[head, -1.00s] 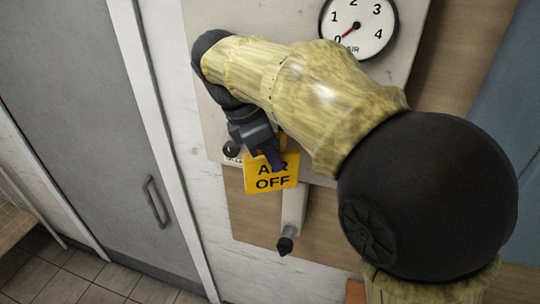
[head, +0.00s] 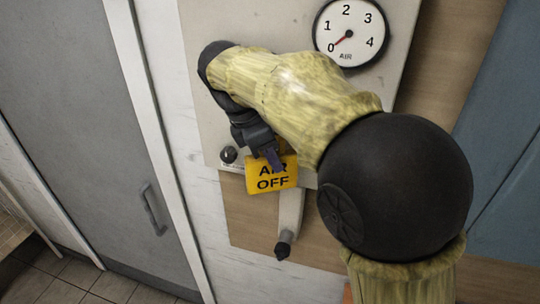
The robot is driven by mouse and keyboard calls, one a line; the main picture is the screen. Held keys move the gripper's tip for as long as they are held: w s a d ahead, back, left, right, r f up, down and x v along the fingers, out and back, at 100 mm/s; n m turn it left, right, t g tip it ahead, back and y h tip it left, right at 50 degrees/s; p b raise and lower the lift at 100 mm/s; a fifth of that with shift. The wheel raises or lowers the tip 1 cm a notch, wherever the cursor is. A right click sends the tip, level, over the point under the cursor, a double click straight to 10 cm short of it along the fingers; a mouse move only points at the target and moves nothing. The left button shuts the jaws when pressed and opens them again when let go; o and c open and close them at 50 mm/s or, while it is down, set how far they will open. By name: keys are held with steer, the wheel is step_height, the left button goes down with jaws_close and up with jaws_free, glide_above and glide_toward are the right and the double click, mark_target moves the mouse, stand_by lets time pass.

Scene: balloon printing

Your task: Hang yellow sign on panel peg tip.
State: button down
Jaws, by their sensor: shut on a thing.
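The yellow sign (head: 265,184) reads "AIR OFF" in black letters and hangs upright below my gripper. My gripper (head: 275,160) is shut on the sign's upper part, and its fingers cover part of the word "AIR". A dark round peg-like knob (head: 229,154) stands out from the pale panel (head: 205,110), just left of the gripper and above the sign's left corner. The sign and this knob appear apart. The sign's upper edge is partly hidden by the gripper, so I cannot tell how its hole or loop lies.
A round AIR gauge (head: 350,32) sits on the panel at upper right, its red needle near 0. A pale lever or pipe with a black tip (head: 283,247) hangs below the sign. A grey door with a handle (head: 153,209) is at left.

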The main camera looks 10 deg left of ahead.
steer(key=shift+w+d+f, duration=0.2)
steer(key=shift+w+f, duration=0.05)
steer(key=c, duration=1.6)
jaws_free()
steer(key=o, duration=0.3)
steer(key=shift+w, duration=0.3)
steer(key=shift+o, duration=0.9)
steer(key=shift+w+f, duration=0.2)
steer(key=shift+w, duration=0.2)
steer(key=shift+s+a+r, duration=0.1)
steer(key=shift+s+r, duration=0.1)
steer(key=shift+s, duration=0.25)
steer(key=shift+w+r, duration=0.1)
steer(key=shift+w, duration=0.1)
steer(key=shift+a+r, duration=0.15)
steer(key=shift+r, duration=0.05)
steer(key=shift+s+b+v, duration=0.15)
steer(key=shift+b+v, duration=0.2)
steer(key=shift+v, duration=1.35)
steer(key=shift+s+b+v, duration=0.1)
steer(key=shift+b+v, duration=0.25)
steer(key=shift+v, duration=1.4)
